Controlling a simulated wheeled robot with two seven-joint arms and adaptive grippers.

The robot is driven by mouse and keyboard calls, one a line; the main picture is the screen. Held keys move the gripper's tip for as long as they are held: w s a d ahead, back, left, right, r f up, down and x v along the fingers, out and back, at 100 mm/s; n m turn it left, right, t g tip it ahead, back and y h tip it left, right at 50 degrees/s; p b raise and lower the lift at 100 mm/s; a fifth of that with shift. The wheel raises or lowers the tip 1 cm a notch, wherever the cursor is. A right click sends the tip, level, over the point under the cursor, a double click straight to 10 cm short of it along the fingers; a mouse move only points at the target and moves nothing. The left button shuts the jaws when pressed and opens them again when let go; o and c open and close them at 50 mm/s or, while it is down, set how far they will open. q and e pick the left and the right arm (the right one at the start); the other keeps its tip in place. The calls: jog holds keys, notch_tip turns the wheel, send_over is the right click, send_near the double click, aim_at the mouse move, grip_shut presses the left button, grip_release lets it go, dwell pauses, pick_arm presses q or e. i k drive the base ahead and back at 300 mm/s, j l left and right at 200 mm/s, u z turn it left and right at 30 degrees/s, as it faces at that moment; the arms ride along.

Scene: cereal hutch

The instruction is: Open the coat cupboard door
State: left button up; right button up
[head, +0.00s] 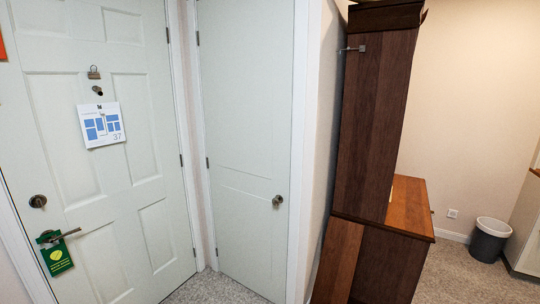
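Two white doors show in the head view. The narrower, flatter door (246,130) in the middle looks like the coat cupboard door. It is shut in its white frame. Its round metal knob (277,201) is on its right side, and its hinges are on its left edge. The panelled door (100,150) at the left has a lever handle (66,236), a round lock and a peephole, and it is also shut. Neither of my grippers is in view.
A tall dark wooden hutch (372,120) stands right of the middle door, with a lower brown top (408,206) beside it. A grey bin (489,240) stands at the far right. A green tag (56,256) hangs on the lever. Carpet (218,290) before the doors is clear.

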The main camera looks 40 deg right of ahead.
aim_at(246, 46)
jog(key=z, duration=1.2)
